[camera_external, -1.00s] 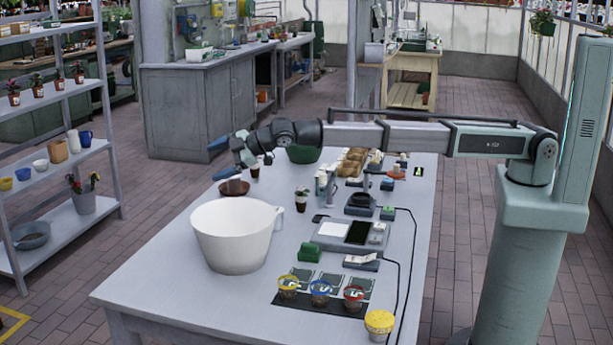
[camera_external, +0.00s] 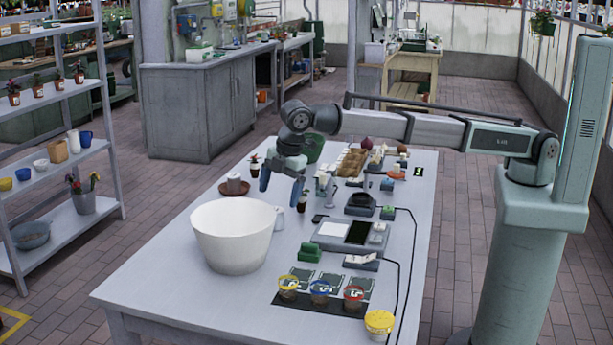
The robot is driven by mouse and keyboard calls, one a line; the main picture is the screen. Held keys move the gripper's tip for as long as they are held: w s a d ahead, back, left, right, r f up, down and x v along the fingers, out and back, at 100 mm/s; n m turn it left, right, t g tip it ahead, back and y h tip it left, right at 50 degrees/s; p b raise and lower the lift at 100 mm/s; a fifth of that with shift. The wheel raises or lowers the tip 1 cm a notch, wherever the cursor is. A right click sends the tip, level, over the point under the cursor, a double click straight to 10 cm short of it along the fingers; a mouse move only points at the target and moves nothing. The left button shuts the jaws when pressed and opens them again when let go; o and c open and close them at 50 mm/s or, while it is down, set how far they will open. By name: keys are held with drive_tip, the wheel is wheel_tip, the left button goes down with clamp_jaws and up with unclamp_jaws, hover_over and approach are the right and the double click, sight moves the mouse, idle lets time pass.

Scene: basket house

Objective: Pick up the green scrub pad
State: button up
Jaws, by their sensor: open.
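A small green block (camera_external: 310,252), which looks like the green scrub pad, lies on the grey table right of the large white tub. Its fine detail is too small to tell. My gripper (camera_external: 281,187) hangs above the table behind the tub, with its blue fingers pointing down and spread apart. It is open and holds nothing. It is apart from the green block, which lies nearer the camera and a little to the right.
The large white tub (camera_external: 233,240) stands left of the block. A device tray (camera_external: 345,234), a dark round stand (camera_external: 361,204) and several colored-rim cups stand to the right and front. The table's front left is clear.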

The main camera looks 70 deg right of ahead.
sight(310, 244)
drive_tip(key=s+a+n+g, duration=0.3)
drive_tip(key=s+a, duration=0.2)
drive_tip(key=s, duration=0.4)
wheel_tip(310, 244, down, 8)
drive_tip(key=shift+s+r, duration=0.1)
drive_tip(key=shift+d+f, duration=0.15)
drive_tip(key=shift+f, duration=1.15)
drive_tip(key=shift+d+f, duration=0.15)
drive_tip(key=shift+f, duration=1.1)
drive_tip(key=c, duration=1.1)
